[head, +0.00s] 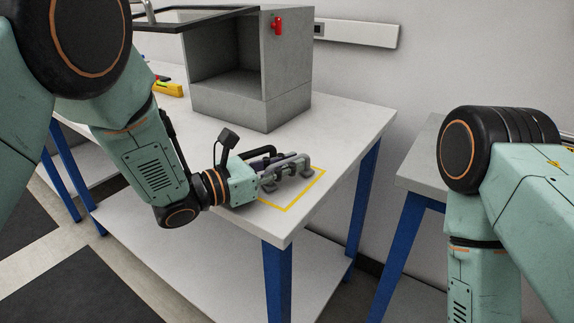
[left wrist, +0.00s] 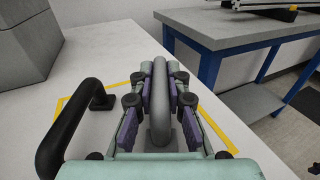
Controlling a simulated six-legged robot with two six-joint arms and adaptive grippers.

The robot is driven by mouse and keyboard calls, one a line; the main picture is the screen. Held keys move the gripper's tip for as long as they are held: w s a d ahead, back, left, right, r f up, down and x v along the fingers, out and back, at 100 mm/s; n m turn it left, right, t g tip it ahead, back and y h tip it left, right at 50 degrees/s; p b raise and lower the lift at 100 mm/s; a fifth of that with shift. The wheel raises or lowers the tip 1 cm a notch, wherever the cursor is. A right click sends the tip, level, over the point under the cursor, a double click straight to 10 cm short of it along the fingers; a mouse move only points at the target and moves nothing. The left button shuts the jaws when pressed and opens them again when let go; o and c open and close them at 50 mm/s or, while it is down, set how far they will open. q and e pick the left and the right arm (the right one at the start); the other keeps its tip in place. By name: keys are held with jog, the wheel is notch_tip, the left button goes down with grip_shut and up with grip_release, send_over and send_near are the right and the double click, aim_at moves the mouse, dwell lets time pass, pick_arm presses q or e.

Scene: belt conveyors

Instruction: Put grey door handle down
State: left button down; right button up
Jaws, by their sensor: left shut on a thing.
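The grey door handle (head: 292,160) is a curved bar with flat feet, at the yellow-outlined area near the table's front corner. My left gripper (head: 282,168) is shut on it. In the left wrist view the grey door handle (left wrist: 160,95) stands upright between the purple pads of my left gripper (left wrist: 160,72). Its feet look at or very close to the tabletop; I cannot tell whether they touch. A black door handle (head: 262,151) is beside it, and also shows in the left wrist view (left wrist: 50,135). My right gripper is out of view.
The white table (head: 345,125) carries a grey open-fronted box (head: 287,75) with a red knob behind the handles. A yellow outline (head: 312,187) marks the tabletop. Yellow items (head: 168,88) lie at the left. Another table (head: 420,165) stands at the right, across a gap.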

pick_arm(q)
jog(key=c, duration=1.3)
grip_release()
jog(key=shift+s+f, duration=0.1)
jog(key=shift+f, duration=0.15)
jog(key=shift+r+p, duration=0.5)
jog(key=shift+p, duration=0.35)
jog(key=v, duration=1)
jog(key=shift+a+r, duration=0.2)
jog(key=shift+r, duration=0.05)
jog(key=shift+v, duration=0.75)
